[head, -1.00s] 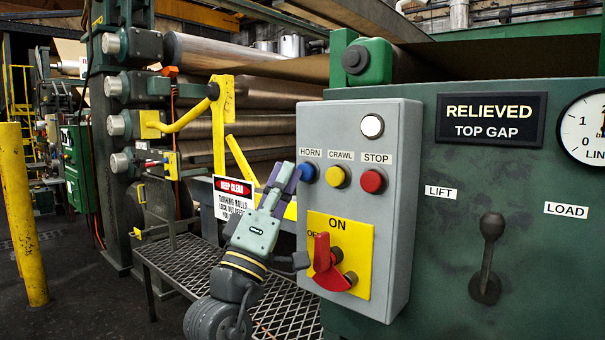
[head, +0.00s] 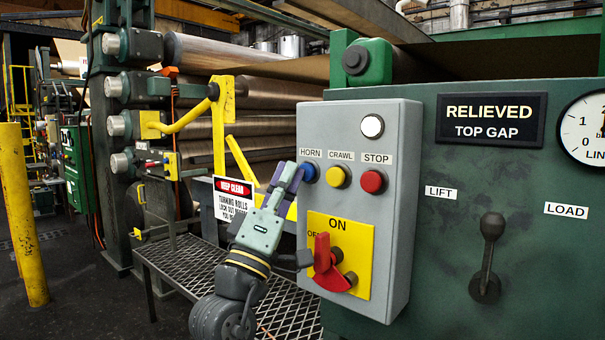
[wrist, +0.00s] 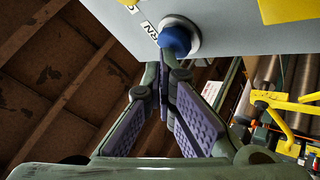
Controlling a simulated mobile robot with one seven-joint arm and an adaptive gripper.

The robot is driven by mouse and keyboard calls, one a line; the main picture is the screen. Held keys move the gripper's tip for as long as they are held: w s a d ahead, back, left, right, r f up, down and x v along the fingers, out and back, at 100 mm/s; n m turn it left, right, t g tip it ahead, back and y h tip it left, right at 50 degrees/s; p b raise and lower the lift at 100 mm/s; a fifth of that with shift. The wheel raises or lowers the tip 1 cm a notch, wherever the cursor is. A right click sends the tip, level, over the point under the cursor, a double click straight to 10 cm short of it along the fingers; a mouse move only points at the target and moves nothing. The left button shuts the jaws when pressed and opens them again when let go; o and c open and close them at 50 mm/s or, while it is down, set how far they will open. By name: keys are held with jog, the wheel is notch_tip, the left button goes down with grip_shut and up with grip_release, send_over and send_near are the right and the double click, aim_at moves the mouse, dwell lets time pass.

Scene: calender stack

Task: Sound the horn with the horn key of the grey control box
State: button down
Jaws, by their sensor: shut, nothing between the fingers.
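The grey control box (head: 398,200) stands upright, fixed at the left of the green panel. Its blue key (head: 308,173) sits under the HORN label (head: 310,153), left of the yellow CRAWL key (head: 338,177) and the red STOP key (head: 373,181). My gripper (head: 293,168) is shut and empty, its fingertips just left of the blue key. In the wrist view the blue key (wrist: 175,40) is right in front of the closed fingertips (wrist: 163,68). I cannot tell whether they touch it. The label there is partly visible.
A red rotary switch (head: 325,262) on a yellow ON plate is low on the box, close to my wrist. A KEEP CLEAR sign (head: 233,198) and yellow guard bars (head: 226,125) stand to the left. A mesh step (head: 180,262) lies below. A black lever (head: 488,258) is at right.

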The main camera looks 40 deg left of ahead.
jog(key=shift+w, duration=0.2)
jog(key=shift+s, duration=1)
jog(key=shift+s, duration=0.1)
jog(key=s, duration=0.4)
jog(key=shift+s+a, duration=0.25)
jog(key=shift+s, duration=0.1)
dwell(0.5)
